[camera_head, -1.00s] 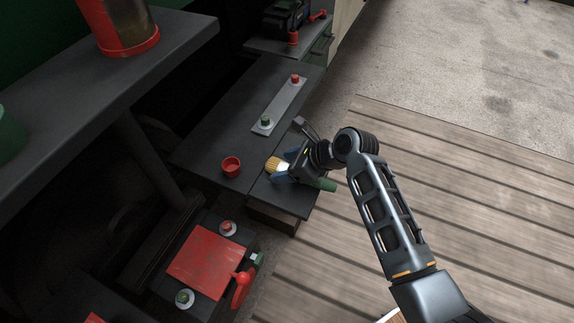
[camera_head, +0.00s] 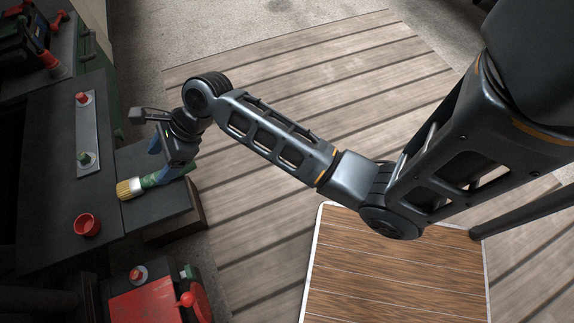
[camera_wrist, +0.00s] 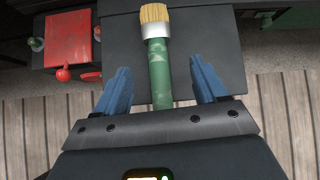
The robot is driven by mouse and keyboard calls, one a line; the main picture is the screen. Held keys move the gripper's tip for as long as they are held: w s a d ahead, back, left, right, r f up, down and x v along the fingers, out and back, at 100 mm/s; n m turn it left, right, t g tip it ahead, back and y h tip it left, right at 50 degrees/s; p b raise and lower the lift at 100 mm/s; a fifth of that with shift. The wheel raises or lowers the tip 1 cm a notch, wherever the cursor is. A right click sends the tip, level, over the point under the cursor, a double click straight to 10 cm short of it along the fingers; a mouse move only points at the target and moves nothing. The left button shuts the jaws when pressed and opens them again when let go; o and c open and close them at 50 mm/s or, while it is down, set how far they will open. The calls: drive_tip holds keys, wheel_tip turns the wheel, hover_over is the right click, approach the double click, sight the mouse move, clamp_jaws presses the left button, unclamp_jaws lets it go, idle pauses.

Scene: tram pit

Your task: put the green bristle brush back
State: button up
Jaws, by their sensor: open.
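The green bristle brush (camera_head: 150,181) has tan bristles, a pale metal collar and a green handle. It appears to lie on a dark plate (camera_head: 160,213), with its bristles towards the red cup. In the wrist view the brush (camera_wrist: 158,68) points away from me, its handle between the two blue fingers. My gripper (camera_head: 167,165) is right over the handle, and in the wrist view my gripper (camera_wrist: 161,82) is open, with a gap on each side of the handle. The handle's near end is hidden by the gripper body.
A red cup (camera_head: 87,225) stands on the dark bench (camera_head: 60,180) left of the brush. A pale strip (camera_head: 88,135) with a red and a green knob lies behind it. A red panel (camera_head: 145,300) with knobs is in front. Wooden decking (camera_head: 265,220) lies to the right.

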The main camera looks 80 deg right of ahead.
drive_tip(key=s+d+f+n+t+h, duration=0.2)
drive_tip(key=s+n+t+h, duration=0.15)
drive_tip(key=s+n, duration=1.1)
drive_tip(key=s+a+r+n+t, duration=0.2)
drive_tip(key=s+r+n, duration=0.4)
drive_tip(key=s+r, duration=0.3)
drive_tip(key=s+a+r+n+t+h, duration=0.1)
drive_tip(key=s+a+r+n+t, duration=0.1)
drive_tip(key=s+a+r+n, duration=0.3)
drive_tip(key=s+r+n, duration=0.2)
drive_tip(key=s+r, duration=0.2)
drive_tip(key=s, duration=0.1)
drive_tip(key=shift+a+n, duration=0.1)
drive_tip(key=shift+n, duration=0.15)
drive_tip(key=shift+c, duration=0.4)
